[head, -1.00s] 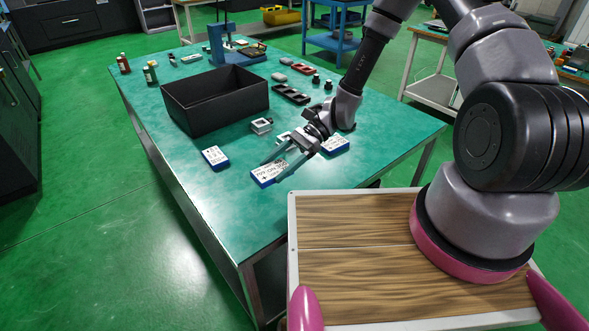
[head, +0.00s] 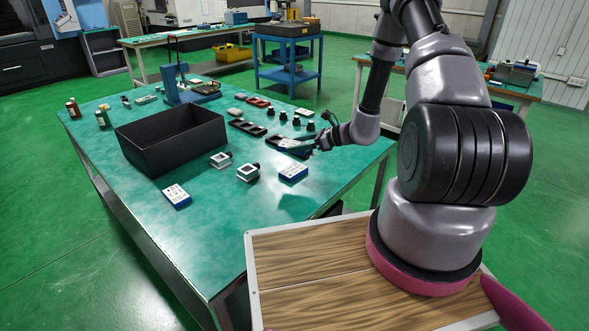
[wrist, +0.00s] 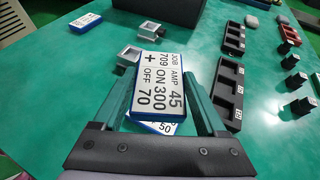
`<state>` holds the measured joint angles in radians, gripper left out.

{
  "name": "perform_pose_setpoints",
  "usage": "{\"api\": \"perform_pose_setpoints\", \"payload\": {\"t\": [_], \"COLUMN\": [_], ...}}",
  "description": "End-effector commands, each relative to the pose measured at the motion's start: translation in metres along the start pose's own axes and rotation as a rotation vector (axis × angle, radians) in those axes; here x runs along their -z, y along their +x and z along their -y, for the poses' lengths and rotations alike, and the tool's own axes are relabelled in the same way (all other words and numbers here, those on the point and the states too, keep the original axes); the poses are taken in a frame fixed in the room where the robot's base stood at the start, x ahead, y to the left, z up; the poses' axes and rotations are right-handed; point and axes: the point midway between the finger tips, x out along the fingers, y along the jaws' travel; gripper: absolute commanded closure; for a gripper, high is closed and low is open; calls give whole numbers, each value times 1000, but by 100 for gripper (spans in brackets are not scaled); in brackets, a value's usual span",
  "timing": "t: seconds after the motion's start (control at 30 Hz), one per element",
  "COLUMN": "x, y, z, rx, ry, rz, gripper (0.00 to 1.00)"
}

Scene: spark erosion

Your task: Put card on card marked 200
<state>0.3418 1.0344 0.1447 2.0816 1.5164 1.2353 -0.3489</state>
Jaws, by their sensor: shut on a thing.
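My gripper (head: 291,146) is shut on a white card with a blue edge (wrist: 158,82), held by its two sides. In the wrist view the held card reads JOB 709, AMP 45, ON 300, OFF 70. The held card is above the table. A second card (wrist: 160,127) lies on the table and shows partly beneath it in the wrist view, with only "50" readable; it appears to be the card on the right (head: 293,172) in the head view. Another card (head: 176,195) lies further left; it also shows in the wrist view (wrist: 85,21). No 200 is readable.
Two small metal blocks (head: 248,172) (head: 221,159) stand between the cards. A black open bin (head: 170,138) stands behind them. Dark slotted trays (head: 247,127) and several black knobs (head: 297,121) lie to the back right. The front of the green table (head: 235,225) is clear.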

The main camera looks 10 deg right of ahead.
Motion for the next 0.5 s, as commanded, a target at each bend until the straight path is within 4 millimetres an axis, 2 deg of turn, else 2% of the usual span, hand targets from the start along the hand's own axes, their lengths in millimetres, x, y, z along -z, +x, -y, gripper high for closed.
{"api": "perform_pose_setpoints", "payload": {"t": [0.03,0.13,0.37,0.5], "x": [11,27,44,63], "y": [4,11,19,26], "z": [-1,-1,-1,-2], "rx": [0,-1,-2,-3], "ry": [4,3,1,2], "rz": [0,0,0,0], "gripper": [84,84,84,84]}}
